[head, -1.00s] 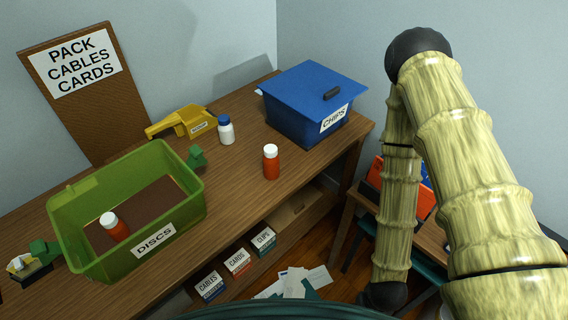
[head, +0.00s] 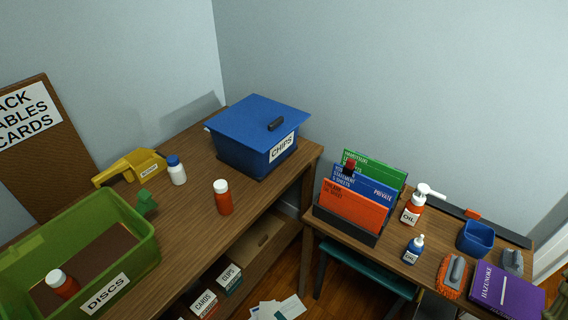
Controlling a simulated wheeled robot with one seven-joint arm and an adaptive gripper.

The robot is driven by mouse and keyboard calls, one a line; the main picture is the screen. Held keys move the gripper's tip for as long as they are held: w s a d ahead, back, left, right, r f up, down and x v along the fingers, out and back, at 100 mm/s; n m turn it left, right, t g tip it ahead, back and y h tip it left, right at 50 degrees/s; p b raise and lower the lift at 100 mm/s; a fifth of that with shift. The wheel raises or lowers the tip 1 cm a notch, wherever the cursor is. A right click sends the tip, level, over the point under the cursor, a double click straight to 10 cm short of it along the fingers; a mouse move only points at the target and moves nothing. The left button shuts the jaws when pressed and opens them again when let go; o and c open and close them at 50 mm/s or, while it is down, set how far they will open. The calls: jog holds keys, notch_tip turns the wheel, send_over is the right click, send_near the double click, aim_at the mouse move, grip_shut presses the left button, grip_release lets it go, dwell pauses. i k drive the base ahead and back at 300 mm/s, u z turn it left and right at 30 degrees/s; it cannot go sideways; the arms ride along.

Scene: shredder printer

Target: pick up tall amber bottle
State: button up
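An amber-red bottle with a white cap (head: 223,198) stands upright on the wooden desk, in front of the blue box. A second amber-red bottle with a white cap (head: 63,284) is inside the green bin (head: 121,284), partly hidden by the bin's wall. A third orange-red bottle, with a white pump top and an OIL label (head: 411,208), stands on the right-hand table. I cannot tell for certain which one is the tall amber bottle. My gripper is not in view; only a bit of my arm shows at the lower right corner.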

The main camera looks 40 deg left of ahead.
aim_at(222, 198)
jog(key=z, duration=0.35)
jog(key=k, duration=0.6)
jog(key=u, duration=1.3)
